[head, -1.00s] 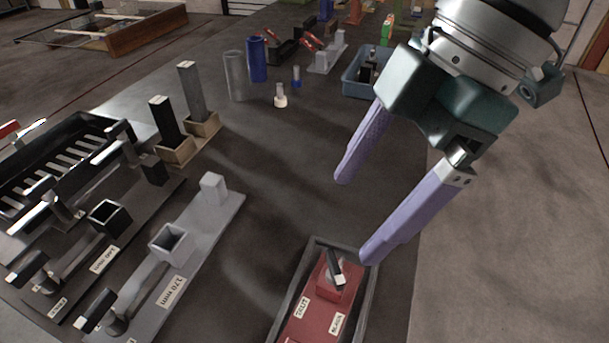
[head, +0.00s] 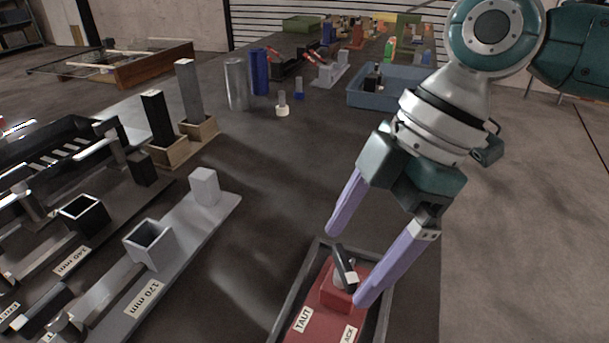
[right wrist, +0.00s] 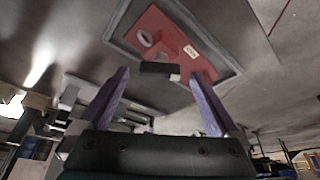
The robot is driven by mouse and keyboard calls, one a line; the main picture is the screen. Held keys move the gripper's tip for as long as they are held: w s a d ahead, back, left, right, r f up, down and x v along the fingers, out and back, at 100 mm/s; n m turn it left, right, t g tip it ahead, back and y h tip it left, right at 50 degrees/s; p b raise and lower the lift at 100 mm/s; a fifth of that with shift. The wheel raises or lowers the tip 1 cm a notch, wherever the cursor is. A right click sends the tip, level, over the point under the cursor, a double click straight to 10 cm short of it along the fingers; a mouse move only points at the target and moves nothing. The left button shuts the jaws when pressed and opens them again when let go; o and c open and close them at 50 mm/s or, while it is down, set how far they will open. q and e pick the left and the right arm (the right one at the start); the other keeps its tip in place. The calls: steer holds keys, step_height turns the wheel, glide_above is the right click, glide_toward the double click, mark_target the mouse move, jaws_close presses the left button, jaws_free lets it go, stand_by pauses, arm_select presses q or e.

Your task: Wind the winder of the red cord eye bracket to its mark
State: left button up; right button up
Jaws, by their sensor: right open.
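The red cord eye bracket (head: 318,310) sits in a grey-rimmed tray (head: 288,309) at the bottom of the head view, with labels reading TAUT and partly "ACK". Its winder (head: 345,265) is a dark bar with a pale end on a raised red block. My right gripper (head: 343,268) is open, its two lilac fingers on either side of the winder in the head view; I cannot tell whether they touch it. In the right wrist view the winder's dark bar (right wrist: 158,69) lies between the fingertips, with the red bracket (right wrist: 160,30) beyond. My left gripper is not in view.
A grey fixture labelled 170 mm (head: 150,290) and dark fixtures stand at the left. A blue bin (head: 368,98), a blue cylinder (head: 259,72) and a grey cylinder (head: 236,85) stand farther back. The bench between them and the bracket is mostly clear.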

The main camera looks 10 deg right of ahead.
steer(key=shift+a+f, duration=0.2)
steer(key=shift+f, duration=0.25)
steer(key=shift+c, duration=0.4)
steer(key=c, duration=1.3)
steer(key=shift+s+r+m+p, duration=0.1)
steer(key=shift+r+m+p, duration=0.25)
steer(key=shift+p, duration=0.45)
steer(key=m+t+p, duration=0.2)
steer(key=m+p, duration=0.2)
steer(key=p, duration=0.2)
steer(key=shift+s, duration=0.1)
steer(key=m+p, duration=0.2)
steer(key=shift+a+f+m+t+h+p, duration=0.1)
steer(key=shift+f+m+t+h+p, duration=0.05)
steer(key=shift+m+t+h+p, duration=0.25)
steer(key=shift+f, duration=0.1)
steer(key=shift+m, duration=0.25)
